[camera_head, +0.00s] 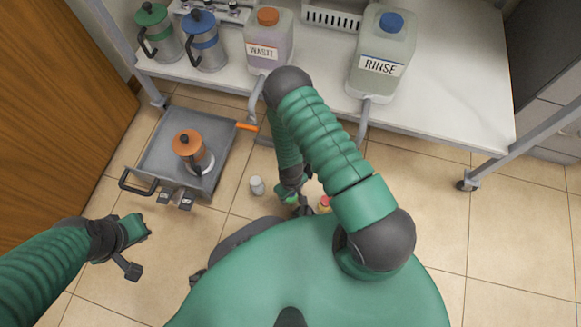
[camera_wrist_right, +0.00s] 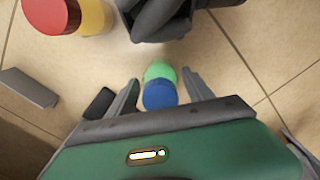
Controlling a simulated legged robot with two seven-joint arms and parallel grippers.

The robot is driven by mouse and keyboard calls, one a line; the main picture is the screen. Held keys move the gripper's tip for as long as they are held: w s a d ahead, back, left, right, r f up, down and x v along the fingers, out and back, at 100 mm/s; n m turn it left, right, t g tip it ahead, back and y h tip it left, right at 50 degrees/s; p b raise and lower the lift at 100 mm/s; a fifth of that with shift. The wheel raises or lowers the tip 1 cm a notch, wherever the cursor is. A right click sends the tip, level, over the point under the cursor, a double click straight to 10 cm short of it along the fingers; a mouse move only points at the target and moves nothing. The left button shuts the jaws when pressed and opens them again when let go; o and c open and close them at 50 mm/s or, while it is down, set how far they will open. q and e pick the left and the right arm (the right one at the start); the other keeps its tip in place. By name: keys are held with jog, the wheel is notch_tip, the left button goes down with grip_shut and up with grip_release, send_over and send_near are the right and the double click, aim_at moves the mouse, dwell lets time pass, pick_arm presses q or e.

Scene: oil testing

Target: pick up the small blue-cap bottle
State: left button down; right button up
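The small blue-cap bottle (camera_wrist_right: 160,95) shows in the right wrist view, with a blue cap and a green part beyond it. It lies between the two fingers of my right gripper (camera_wrist_right: 161,80), which is open with a gap on each side of the bottle. In the head view my right gripper (camera_head: 298,204) is low near the floor, mostly hidden by my arm, and I cannot make out the blue cap there. My left gripper (camera_head: 140,250) is open and empty over the floor at the lower left.
A red-cap yellow bottle (camera_head: 324,204) stands close to the right gripper. A pale bottle (camera_head: 257,185) stands to its left. A grey cart (camera_head: 222,135) holds an orange-lidded pitcher (camera_head: 190,150). The white table (camera_head: 455,90) bears waste (camera_head: 268,45) and rinse (camera_head: 382,55) jugs.

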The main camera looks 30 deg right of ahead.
grip_shut()
